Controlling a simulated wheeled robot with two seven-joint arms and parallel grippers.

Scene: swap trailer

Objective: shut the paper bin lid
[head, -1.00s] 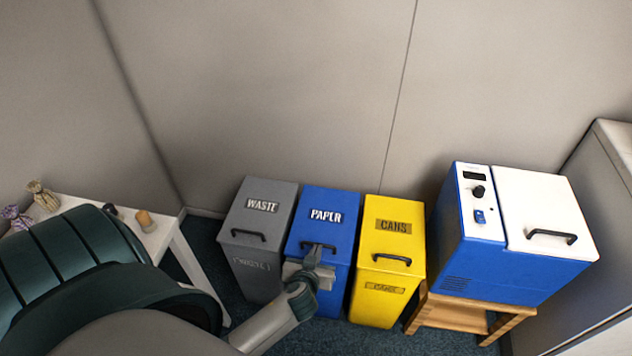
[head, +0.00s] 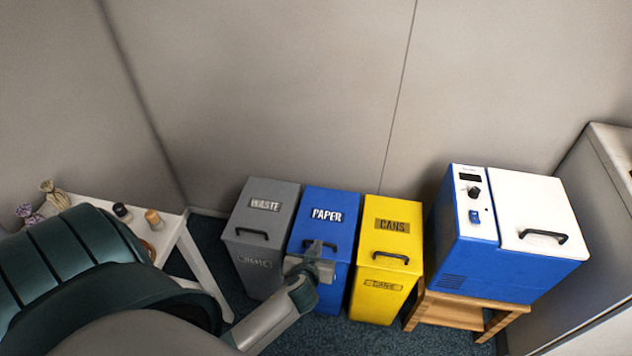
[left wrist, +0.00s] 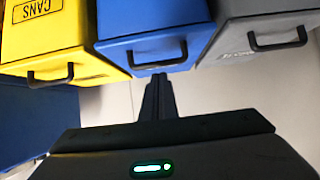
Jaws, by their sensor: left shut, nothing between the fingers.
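The blue paper bin (head: 322,289) stands between the grey and yellow bins. Its lid (head: 330,203), labelled PAPER, lies down flat and looks shut. The lid's dark handle (left wrist: 157,57) is at its front edge. My left gripper (head: 316,249) is shut and empty at the front of the paper lid, over its handle in the head view. In the left wrist view the closed fingers (left wrist: 158,82) point at the handle, close to it; I cannot tell if they touch. My gripper and forearm hide part of the bin's front. My right gripper is not in view.
The grey waste bin (head: 263,215) and yellow cans bin (head: 390,240) stand close on either side, lids down. A blue and white machine (head: 512,265) sits on a wooden stand (head: 445,312) at right. A white table (head: 178,232) with small items is at left.

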